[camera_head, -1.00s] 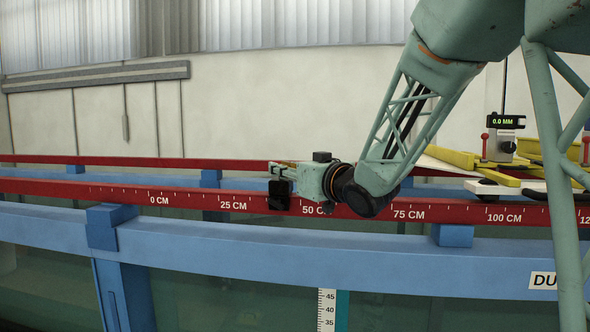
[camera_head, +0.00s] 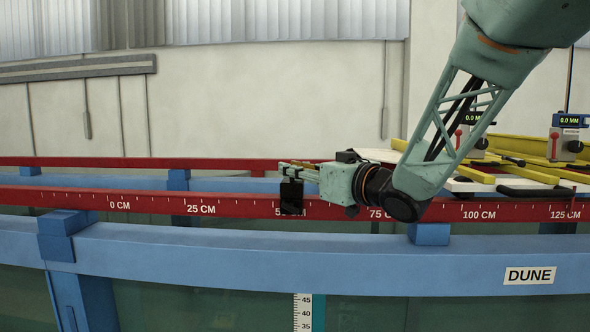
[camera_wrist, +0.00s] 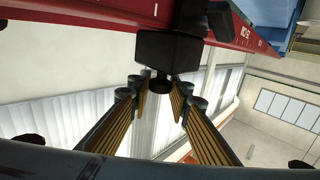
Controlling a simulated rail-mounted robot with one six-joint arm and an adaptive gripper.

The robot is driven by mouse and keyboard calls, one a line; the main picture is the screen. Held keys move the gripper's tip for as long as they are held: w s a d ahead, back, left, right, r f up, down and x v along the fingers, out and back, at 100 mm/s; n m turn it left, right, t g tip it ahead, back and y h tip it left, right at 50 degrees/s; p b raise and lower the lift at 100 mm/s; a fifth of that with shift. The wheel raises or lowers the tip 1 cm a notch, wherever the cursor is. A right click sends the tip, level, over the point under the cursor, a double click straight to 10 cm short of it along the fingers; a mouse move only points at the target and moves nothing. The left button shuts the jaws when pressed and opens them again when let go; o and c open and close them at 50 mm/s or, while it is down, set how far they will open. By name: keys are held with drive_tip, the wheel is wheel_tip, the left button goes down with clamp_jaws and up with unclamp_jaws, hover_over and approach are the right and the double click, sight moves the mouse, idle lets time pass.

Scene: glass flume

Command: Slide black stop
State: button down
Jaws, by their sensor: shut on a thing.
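The black stop (camera_head: 291,198) sits on the front red rail (camera_head: 240,206) and covers part of the 50 CM label. My gripper (camera_head: 287,172) reaches in from the right at the height of the stop's top and is shut on the stop. In the wrist view the stop is a dark block (camera_wrist: 168,50) with a round knob (camera_wrist: 160,84). The two ribbed fingers (camera_wrist: 158,92) stand on either side of the knob. The exact contact is hard to see.
The rail scale reads 0 CM at left to 125 CM at right. A white and yellow carriage (camera_head: 475,186) with gauges stands right of my arm. A blue beam (camera_head: 250,255) with a DUNE label (camera_head: 529,276) runs in front. The rail left of the stop is clear.

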drive_tip(key=c, duration=2.4)
unclamp_jaws()
drive_tip(key=shift+s+d, duration=0.1)
drive_tip(key=shift+v, duration=5.85)
